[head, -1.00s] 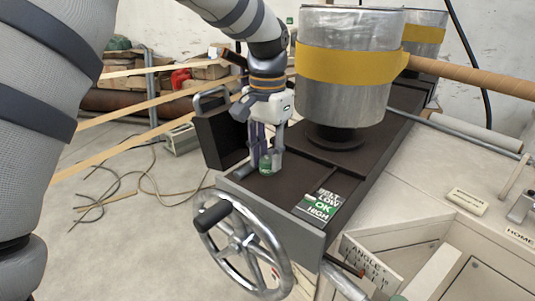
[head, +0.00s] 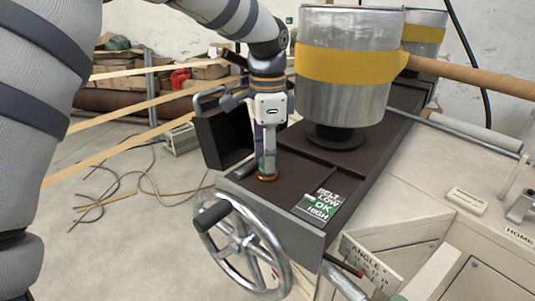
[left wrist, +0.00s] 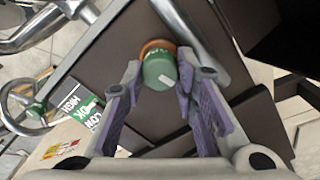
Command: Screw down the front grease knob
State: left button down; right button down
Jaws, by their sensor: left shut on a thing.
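The front grease knob is a small green cylinder (left wrist: 160,72) with a pale mark on its side. It sits on a copper-coloured base (left wrist: 157,48) on the dark top of the machine's box. In the head view, the copper base (head: 267,177) shows under my fingertips, and the green part is hidden behind a finger. My left gripper (head: 267,164) points down from above and is shut on the knob. In the left wrist view, the purple-padded fingers (left wrist: 162,82) stand on either side of it. My right gripper is in no view.
A spoked handwheel (head: 243,246) stands in front of the box. A belt label (head: 318,205) lies right of the knob. A large metal drum with a yellow band (head: 340,64) rises close behind my gripper. An open dark box (head: 222,136) stands to the left.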

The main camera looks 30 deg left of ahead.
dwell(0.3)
pick_arm(q)
jog(key=c, duration=1.3)
grip_release()
notch_tip(320, 180, up, 12)
